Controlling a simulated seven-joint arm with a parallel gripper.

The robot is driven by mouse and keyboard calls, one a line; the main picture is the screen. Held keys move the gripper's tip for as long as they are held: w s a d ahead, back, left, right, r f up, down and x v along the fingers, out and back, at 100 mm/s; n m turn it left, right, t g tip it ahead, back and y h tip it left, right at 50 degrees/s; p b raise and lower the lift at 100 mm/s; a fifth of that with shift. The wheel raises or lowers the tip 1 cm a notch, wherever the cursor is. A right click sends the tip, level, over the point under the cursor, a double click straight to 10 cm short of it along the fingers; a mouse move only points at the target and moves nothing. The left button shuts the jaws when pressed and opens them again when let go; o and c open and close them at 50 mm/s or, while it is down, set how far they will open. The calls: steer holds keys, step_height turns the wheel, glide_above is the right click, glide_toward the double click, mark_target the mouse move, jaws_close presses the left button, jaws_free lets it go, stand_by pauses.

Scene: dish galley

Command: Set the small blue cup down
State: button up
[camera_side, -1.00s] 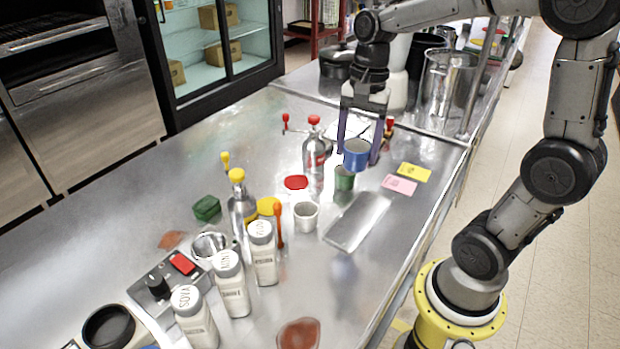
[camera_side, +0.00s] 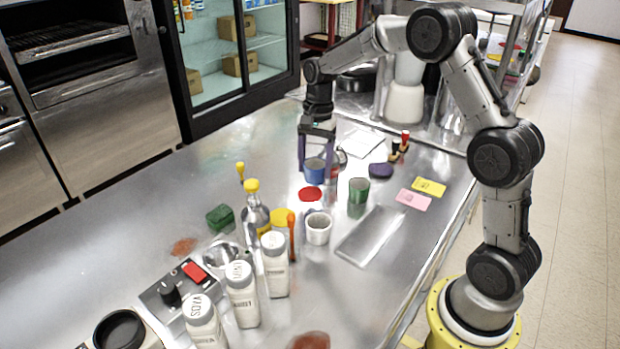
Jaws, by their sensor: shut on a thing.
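My gripper (camera_side: 315,163) points down over the far middle of the steel counter, left of the green cup. It is shut on the small blue cup (camera_side: 314,174), which is upright between the fingers. The cup is low, just behind a red disc (camera_side: 311,194) in the picture. I cannot tell whether its base touches the counter. The green cup (camera_side: 358,191) stands apart to its right, and a white cup (camera_side: 318,229) stands nearer the camera.
A yellow-capped bottle (camera_side: 256,217) and several white shakers (camera_side: 275,265) stand at front left. A dark purple lump (camera_side: 380,170), a pink card (camera_side: 413,199) and a yellow card (camera_side: 429,187) lie to the right. A flat metal tray (camera_side: 371,236) has bare counter around it.

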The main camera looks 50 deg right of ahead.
mark_target(310, 179)
steer(key=shift+w+d+f, duration=0.15)
steer(key=shift+w+f, duration=0.5)
steer(key=shift+f, duration=0.1)
steer(key=shift+w+f, duration=0.2)
steer(key=shift+f, duration=1.6)
steer(key=shift+f, duration=0.15)
steer(key=o, duration=1.4)
